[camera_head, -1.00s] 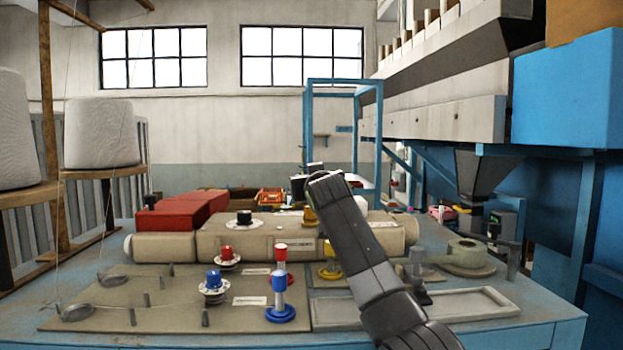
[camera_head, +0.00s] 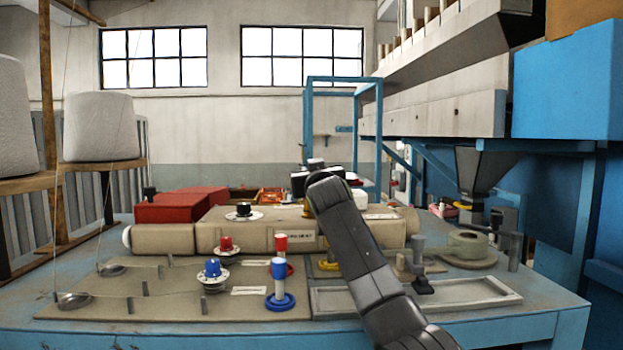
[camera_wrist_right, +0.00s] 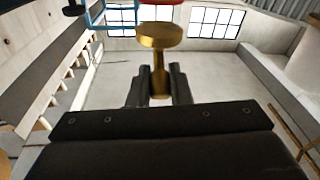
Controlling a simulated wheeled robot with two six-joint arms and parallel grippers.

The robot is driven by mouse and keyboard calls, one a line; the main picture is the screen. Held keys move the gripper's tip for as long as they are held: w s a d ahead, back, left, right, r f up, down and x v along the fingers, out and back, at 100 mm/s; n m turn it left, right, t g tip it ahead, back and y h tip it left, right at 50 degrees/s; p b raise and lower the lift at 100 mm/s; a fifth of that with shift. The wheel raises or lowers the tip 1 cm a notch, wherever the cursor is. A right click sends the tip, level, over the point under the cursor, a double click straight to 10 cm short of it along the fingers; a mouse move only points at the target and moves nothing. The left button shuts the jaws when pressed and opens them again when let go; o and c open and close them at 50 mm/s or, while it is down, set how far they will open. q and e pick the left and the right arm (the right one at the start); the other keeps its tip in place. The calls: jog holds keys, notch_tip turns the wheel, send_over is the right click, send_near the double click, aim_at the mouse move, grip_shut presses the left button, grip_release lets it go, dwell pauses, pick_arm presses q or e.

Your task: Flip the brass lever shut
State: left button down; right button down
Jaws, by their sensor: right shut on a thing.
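The brass lever shows in the right wrist view as a stem with a round, flat brass knob (camera_wrist_right: 160,36) at its end. My right gripper (camera_wrist_right: 160,72) is shut on the stem just below the knob, with one dark finger on each side. In the head view only a small brass part (camera_head: 308,211) shows beside my right wrist, against the beige housing (camera_head: 268,229). My right arm hides the rest of the lever and the fingertips there. My left gripper is not in view.
Red (camera_head: 226,245) and blue (camera_head: 212,270) knobs and a blue-topped post (camera_head: 279,283) stand on the panel left of my arm. Red boxes (camera_head: 180,205) sit behind.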

jog(key=c, duration=1.3)
grip_release()
jog(key=shift+c, duration=0.2)
jog(key=shift+s, duration=0.1)
jog(key=shift+s+f+b, duration=0.2)
jog(key=shift+s+b, duration=0.3)
jog(key=shift+b, duration=0.1)
jog(key=s+d+f+b, duration=0.1)
jog(key=s+b, duration=0.8)
jog(key=s, duration=0.7)
jog(key=shift+d+f, duration=0.3)
jog(key=shift+f, duration=0.1)
